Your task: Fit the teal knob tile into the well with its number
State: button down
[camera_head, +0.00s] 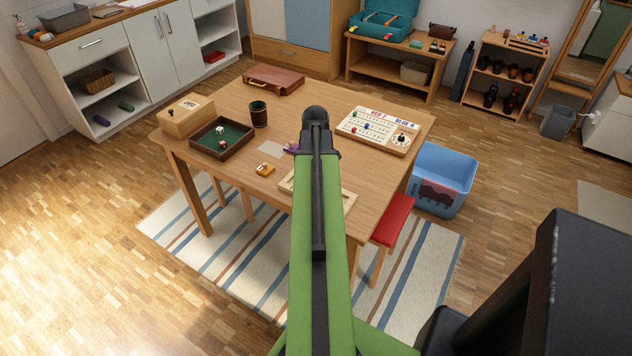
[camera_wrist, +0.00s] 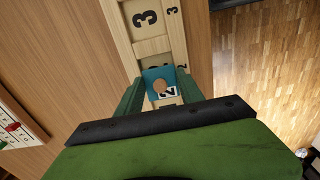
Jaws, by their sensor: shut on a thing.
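In the wrist view, my gripper (camera_wrist: 160,88) is shut on the teal knob tile (camera_wrist: 152,74), which has a round wooden knob and a white patch with a dark digit that looks like a 2. The tile is over the pale wooden number board (camera_wrist: 174,38). I cannot tell whether the tile touches the board. In the head view, my arm hides the tile and most of the board (camera_head: 348,197).
On the table (camera_head: 215,105) are an orange tile (camera_head: 265,169), a purple piece (camera_head: 291,148), a dice tray (camera_head: 196,141), a dark cup (camera_head: 259,114), a wooden box (camera_head: 186,115), a brown case (camera_head: 274,80) and a scoreboard (camera_head: 380,130). A blue bin (camera_head: 440,180) and red-topped bench (camera_head: 393,220) are at right.

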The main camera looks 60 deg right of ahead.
jog(key=r+p, duration=0.2)
jog(key=r, duration=0.1)
jog(key=r+p, duration=0.1)
jog(key=p, duration=0.1)
jog(key=shift+s+r, duration=0.25)
jog(key=shift+r, duration=0.05)
jog(key=s+d+r+p, duration=0.1)
jog(key=s+r+p, duration=0.4)
jog(key=s, duration=0.6)
jog(key=shift+r+p, duration=0.3)
jog(key=shift+r, duration=0.05)
jog(key=shift+s, duration=0.1)
